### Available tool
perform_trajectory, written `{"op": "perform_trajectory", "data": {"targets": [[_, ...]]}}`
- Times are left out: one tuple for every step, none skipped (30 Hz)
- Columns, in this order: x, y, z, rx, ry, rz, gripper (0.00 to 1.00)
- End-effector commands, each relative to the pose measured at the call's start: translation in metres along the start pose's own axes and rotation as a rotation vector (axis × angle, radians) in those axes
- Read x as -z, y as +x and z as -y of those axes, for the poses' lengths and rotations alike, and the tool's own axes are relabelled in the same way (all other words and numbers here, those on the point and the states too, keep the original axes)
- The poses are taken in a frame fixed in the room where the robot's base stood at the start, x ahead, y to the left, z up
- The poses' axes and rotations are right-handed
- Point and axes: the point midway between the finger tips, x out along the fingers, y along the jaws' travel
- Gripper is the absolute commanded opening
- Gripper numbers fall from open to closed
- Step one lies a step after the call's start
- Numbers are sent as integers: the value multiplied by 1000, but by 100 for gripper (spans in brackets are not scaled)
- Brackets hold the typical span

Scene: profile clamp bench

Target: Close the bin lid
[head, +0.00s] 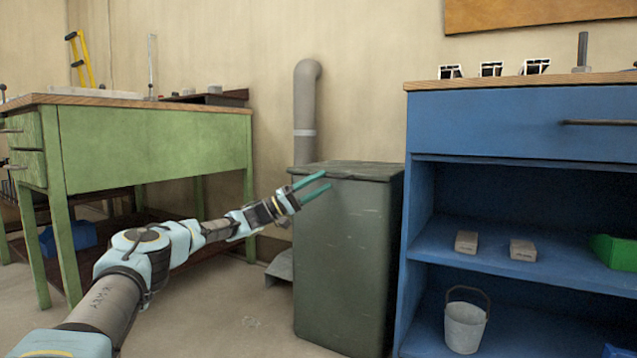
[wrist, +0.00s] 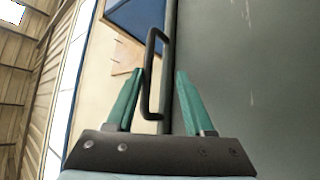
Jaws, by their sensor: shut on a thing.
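The grey-green bin (head: 345,265) stands on the floor between the green bench and the blue unit. Its lid (head: 365,171) lies flat, or nearly flat, across the top; I cannot tell if a small gap is left. My gripper (head: 328,179) is at the bin's upper front left, just below the lid's edge. In the wrist view, the teal fingers of my gripper (wrist: 161,72) stand on either side of a dark bar handle (wrist: 150,75) and are shut on it. The handle sits at the edge of a grey-green surface (wrist: 250,80). The handle is hidden in the head view.
A green workbench (head: 150,150) stands at the left. A blue shelf unit (head: 480,125) stands close to the bin's right side, with a bucket (head: 465,322) on its lower shelf. A grey pipe (head: 306,110) rises behind the bin. The floor before the bin is clear.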

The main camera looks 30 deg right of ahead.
Motion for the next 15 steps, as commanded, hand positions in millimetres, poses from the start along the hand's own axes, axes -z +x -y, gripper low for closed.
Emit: {"op": "perform_trajectory", "data": {"targets": [[-2,-2,6,12,-3,1,27],[-2,-2,6,12,-3,1,27],[-2,-3,6,12,-3,1,27],[-2,-5,6,12,-3,0,27],[-1,-7,5,12,-3,0,27],[-1,-11,5,13,-4,-1,27],[0,-15,5,13,-4,-2,27],[0,-19,4,13,-4,-3,27],[1,-27,3,13,-4,-4,27],[1,-33,3,13,-4,-5,27],[1,-39,3,12,-4,-5,27],[2,-47,2,12,-3,-6,27],[2,-52,1,10,-2,-5,27],[2,-58,0,8,-2,-4,27],[2,-66,0,8,-1,-4,27]]}}
